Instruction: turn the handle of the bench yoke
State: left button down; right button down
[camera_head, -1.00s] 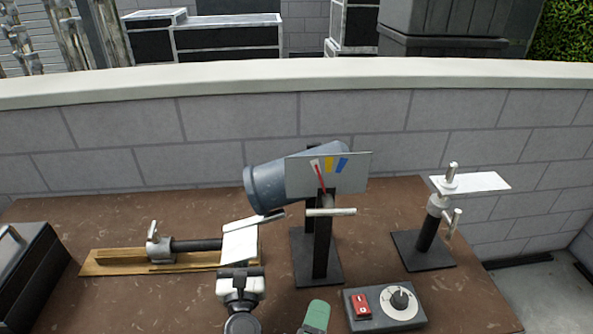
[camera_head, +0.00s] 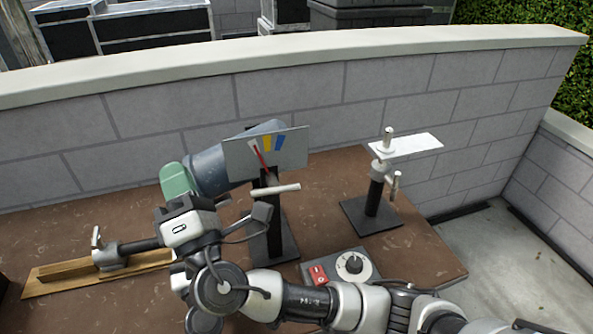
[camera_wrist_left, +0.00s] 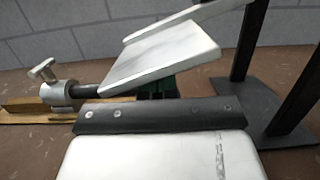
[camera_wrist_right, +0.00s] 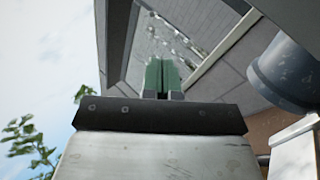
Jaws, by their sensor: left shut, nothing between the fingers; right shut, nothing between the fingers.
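The bench yoke (camera_head: 268,222) is a dark upright stand on a black base. It carries a blue-grey cylinder (camera_head: 210,170) and a grey plate (camera_head: 290,150) with a red needle and yellow and blue marks. Its pale bar handle (camera_head: 276,190) sticks out below the plate. My right gripper (camera_head: 174,180) is shut and empty, its green fingers pointing up beside the cylinder's left end; the fingers also show in the right wrist view (camera_wrist_right: 162,76). My left gripper (camera_wrist_left: 158,88) is shut, its green fingers partly hidden behind a white plate (camera_wrist_left: 160,55).
A clamp on a wooden board (camera_head: 100,272) lies at left. A control box (camera_head: 340,268) with a red switch and white dial sits at front. A stand with a white flag (camera_head: 405,147) is right of the yoke. A block wall (camera_head: 420,95) runs behind the bench.

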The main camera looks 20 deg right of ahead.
jog(key=w+d+r+m+g+h, duration=0.3)
jog(key=w+d+r+m+g, duration=0.5)
jog(key=w+d+r+m, duration=0.45)
jog(key=n+g+y, duration=0.2)
jog(key=n+g, duration=0.4)
jog(key=g, duration=1)
send_near(292, 185)
jog(key=x, duration=0.6)
jog(key=shift+s+a, duration=0.1)
jog(key=shift+a, duration=0.1)
jog(key=shift+f, duration=0.45)
